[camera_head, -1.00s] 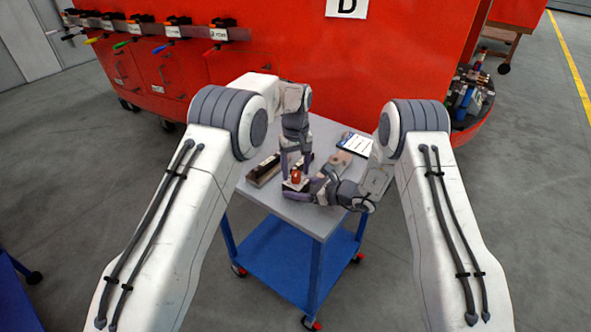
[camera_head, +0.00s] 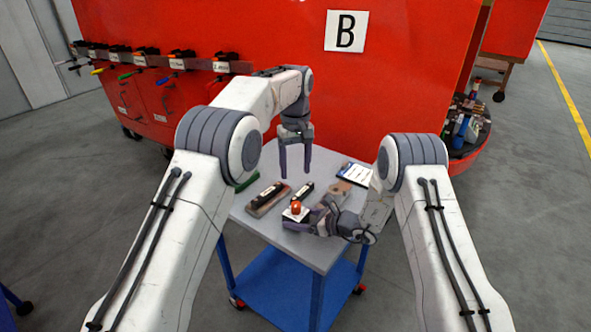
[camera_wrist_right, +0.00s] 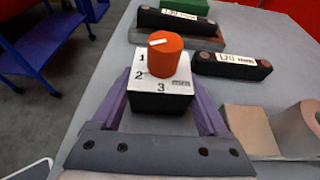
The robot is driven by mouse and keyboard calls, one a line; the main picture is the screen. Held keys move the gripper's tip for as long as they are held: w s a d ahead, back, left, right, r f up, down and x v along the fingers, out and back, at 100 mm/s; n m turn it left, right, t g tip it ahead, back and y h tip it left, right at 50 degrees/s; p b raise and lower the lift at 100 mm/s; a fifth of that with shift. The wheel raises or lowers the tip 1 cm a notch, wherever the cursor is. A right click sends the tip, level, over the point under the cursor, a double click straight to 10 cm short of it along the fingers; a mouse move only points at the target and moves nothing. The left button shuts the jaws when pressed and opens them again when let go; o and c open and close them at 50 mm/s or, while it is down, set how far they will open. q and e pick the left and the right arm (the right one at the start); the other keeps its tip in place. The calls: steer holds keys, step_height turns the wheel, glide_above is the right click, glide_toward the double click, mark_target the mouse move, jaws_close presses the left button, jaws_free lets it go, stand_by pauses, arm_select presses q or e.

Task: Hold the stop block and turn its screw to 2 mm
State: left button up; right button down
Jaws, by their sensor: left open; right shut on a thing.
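The stop block (camera_wrist_right: 160,98) is a dark block with a white top marked 1, 2, 3 and mm. Its screw is an orange knob (camera_wrist_right: 165,56) with a white line on top that points left, roughly to the side of the 1. In the head view the knob (camera_head: 296,208) shows above the block's white top. My right gripper (camera_head: 309,222) is shut on the block, one purple finger on each side in the right wrist view. My left gripper (camera_head: 296,175) is open and empty, pointing down above the table's far part, apart from the knob.
The grey-topped cart (camera_head: 264,226) also carries a labelled black bar on a brown base (camera_wrist_right: 178,22), a smaller labelled black bar (camera_wrist_right: 232,66), a green piece (camera_wrist_right: 182,5) and brown pieces with a cylinder (camera_wrist_right: 300,125). A white-and-blue card (camera_head: 353,174) lies at right. A red cabinet (camera_head: 270,45) stands behind.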

jaws_free()
